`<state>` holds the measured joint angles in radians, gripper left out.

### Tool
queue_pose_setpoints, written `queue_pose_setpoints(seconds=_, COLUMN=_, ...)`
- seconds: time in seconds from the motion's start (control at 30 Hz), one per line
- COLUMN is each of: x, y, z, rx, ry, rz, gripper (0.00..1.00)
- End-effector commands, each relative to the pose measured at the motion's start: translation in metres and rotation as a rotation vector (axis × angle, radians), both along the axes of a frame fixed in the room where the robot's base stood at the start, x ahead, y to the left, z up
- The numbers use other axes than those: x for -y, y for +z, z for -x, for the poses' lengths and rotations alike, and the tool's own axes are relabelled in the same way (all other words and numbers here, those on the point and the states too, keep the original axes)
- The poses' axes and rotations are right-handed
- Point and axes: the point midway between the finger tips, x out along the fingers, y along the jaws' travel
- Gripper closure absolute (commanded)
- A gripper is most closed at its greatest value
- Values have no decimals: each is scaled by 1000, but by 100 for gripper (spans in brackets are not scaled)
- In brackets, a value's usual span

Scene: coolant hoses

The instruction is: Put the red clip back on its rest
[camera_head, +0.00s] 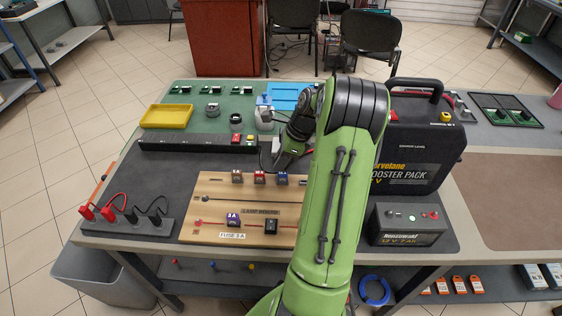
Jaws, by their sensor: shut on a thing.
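My gripper (283,158) is over the back right of the wooden lamp board, partly hidden by my green arm. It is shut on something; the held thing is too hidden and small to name.
The wooden lamp board (210,205) carries several coloured blocks. A long black strip (185,147) lies behind it, with a yellow tray (166,116) farther back. A battery box (407,226) stands in front of the booster pack. My arm hides the bench between board and pack.

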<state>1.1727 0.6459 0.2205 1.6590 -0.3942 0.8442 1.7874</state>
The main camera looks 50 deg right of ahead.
Motion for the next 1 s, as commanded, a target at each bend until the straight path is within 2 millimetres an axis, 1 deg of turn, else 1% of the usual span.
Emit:
queue_pose_setpoints(seconds=0.07, x=0, y=-2, z=0, rx=-1, ry=0, rz=-1, gripper=100)
queue_pose_setpoints(seconds=0.1, x=0, y=-3, z=0, rx=-1, ry=0, rz=-1, gripper=78)
queue_pose_setpoints(seconds=0.27, x=0, y=-2, z=0, rx=-1, ry=0, rz=-1, gripper=54)
queue_pose_setpoints(seconds=0.5, x=0, y=-2, z=0, rx=0, ry=0, rz=0, gripper=54)
queue_pose_setpoints(seconds=0.57, x=0, y=1, z=0, rx=1, ry=0, rz=1, gripper=54)
queue_pose_setpoints(seconds=0.67, x=4, y=16, z=4, rx=1, ry=-2, rz=1, gripper=54)
queue_pose_setpoints(seconds=0.9, x=20, y=79, z=24, rx=2, ry=-3, rz=2, gripper=54)
queue_pose_setpoints(seconds=1.0, x=24, y=98, z=30, rx=0, ry=-1, rz=0, gripper=54)
